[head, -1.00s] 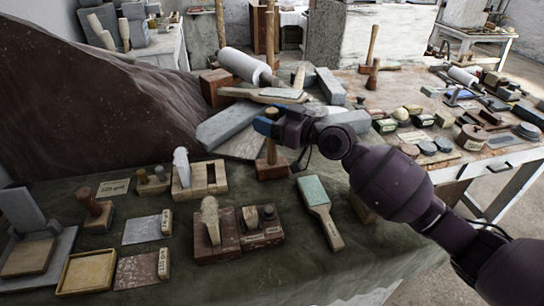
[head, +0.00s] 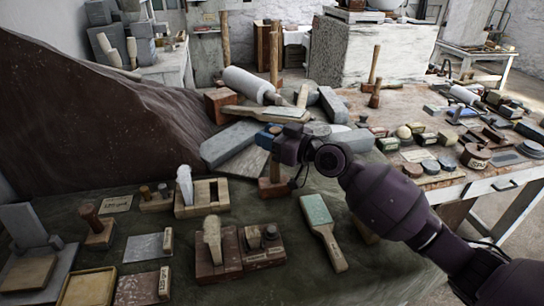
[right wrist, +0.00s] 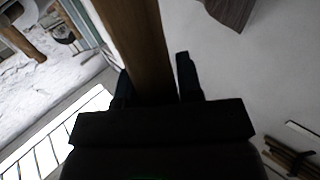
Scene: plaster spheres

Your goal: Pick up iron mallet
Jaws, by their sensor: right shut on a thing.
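My right gripper (head: 268,139) comes in from the right in the head view and is shut on an upright wooden handle. The handle (right wrist: 140,45) shows as a brown bar between the dark fingers (right wrist: 155,88) in the right wrist view. Below the gripper in the head view is a reddish-brown block-shaped mallet head (head: 275,187), low at the back of the dark cloth-covered table. I cannot tell from its colour whether it is iron, or whether its underside touches the cloth. The handle is largely hidden by the gripper. My left gripper is not in view.
A brush-like tool with a green pad (head: 322,232) lies just right of the mallet head. A wooden block with slots (head: 208,195) stands to its left. Grey stone slabs (head: 229,145) and a white roller (head: 245,83) lie behind. A large dark slab (head: 90,115) rises at left.

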